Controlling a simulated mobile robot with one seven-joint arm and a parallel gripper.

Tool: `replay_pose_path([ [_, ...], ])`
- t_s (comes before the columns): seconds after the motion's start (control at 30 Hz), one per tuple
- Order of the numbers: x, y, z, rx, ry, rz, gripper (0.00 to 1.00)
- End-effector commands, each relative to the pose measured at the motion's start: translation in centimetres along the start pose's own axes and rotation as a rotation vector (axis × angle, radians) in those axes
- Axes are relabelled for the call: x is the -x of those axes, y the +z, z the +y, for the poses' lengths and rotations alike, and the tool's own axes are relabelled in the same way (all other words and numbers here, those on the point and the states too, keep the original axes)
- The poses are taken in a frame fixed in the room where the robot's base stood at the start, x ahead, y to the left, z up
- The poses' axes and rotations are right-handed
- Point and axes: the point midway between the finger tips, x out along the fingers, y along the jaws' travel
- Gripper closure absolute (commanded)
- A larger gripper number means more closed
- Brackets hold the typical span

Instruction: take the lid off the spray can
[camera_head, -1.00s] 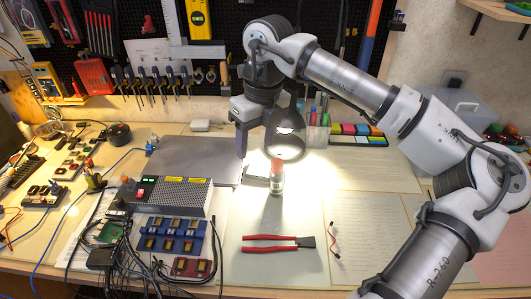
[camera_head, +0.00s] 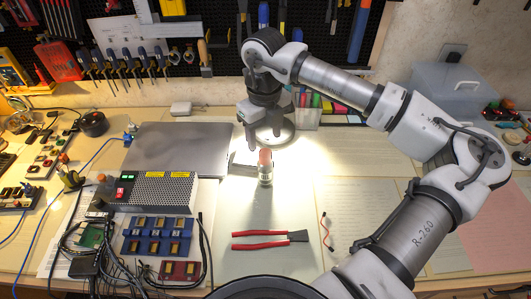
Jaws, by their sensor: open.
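The spray can (camera_head: 265,177) stands upright on the lit desk, small and pale-bodied. Its reddish-orange lid (camera_head: 265,157) sits on top of it. My gripper (camera_head: 263,143) points down just above and behind the can in the picture, with its dark fingers apart. One finger shows left of the lid and the other is near the lid's upper right. I cannot tell whether either finger touches the lid. Nothing is held.
Red-handled pliers (camera_head: 270,239) lie in front of the can. A grey power box (camera_head: 153,190) and blue module rack (camera_head: 158,235) stand to the left. Papers (camera_head: 370,200) cover the right side.

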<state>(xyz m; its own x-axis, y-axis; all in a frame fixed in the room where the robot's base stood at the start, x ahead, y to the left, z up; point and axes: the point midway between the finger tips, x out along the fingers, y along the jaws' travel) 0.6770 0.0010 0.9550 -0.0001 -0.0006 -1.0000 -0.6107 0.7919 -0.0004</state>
Motion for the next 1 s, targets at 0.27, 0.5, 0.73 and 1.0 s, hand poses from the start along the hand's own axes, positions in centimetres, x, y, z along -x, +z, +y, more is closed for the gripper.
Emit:
replay_pose_path([
  [0.27,-2.8,-0.3,-0.1,0.001,0.005,0.001,0.43],
  [0.5,-5.3,-0.2,-0.1,0.0,0.001,-0.002,0.43],
  [0.73,-5.3,-0.2,-0.2,-0.001,0.0,-0.003,0.47],
  [1.0,-5.3,-0.2,-0.2,-0.001,0.0,-0.003,0.83],
])
